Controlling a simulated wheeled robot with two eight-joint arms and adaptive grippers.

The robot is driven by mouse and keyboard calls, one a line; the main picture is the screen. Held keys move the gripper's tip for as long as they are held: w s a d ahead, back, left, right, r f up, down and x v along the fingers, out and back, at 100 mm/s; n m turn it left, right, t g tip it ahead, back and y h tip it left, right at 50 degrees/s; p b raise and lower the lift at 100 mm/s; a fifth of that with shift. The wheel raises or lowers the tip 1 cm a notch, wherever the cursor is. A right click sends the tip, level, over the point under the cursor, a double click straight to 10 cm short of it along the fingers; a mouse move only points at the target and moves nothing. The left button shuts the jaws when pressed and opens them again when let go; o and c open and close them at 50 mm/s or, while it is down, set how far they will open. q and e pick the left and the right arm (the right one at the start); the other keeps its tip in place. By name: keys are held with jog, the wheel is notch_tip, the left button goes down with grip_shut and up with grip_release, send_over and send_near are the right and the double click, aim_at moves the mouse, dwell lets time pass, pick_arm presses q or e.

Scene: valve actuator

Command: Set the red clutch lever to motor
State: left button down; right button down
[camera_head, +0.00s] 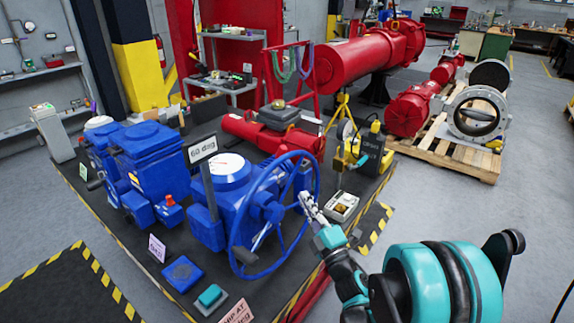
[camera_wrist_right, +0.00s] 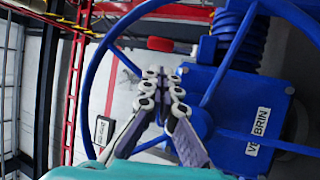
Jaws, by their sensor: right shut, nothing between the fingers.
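The blue valve actuator (camera_head: 228,207) stands on the dark platform with a large blue handwheel (camera_head: 234,243) on its side facing me. In the right wrist view, the red clutch lever (camera_wrist_right: 161,44) shows as a red grip on a thin metal rod, seen through the handwheel (camera_wrist_right: 88,93) near the blue body. I cannot make the lever out in the head view. My right gripper (camera_head: 304,199) is at the wheel's right rim, shut and empty. In the wrist view its fingertips (camera_wrist_right: 163,76) appear just below the lever, apart from it in the picture. My left gripper is out of view.
A sign reading 60 deg (camera_head: 202,149) stands by the actuator's gauge. Other blue actuators (camera_head: 150,160) stand to the left. Open grey floor (camera_head: 440,205) lies to the right.

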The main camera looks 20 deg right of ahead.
jog(key=b+x, duration=0.2)
jog(key=x, duration=1.1)
jog(key=shift+w, duration=0.1)
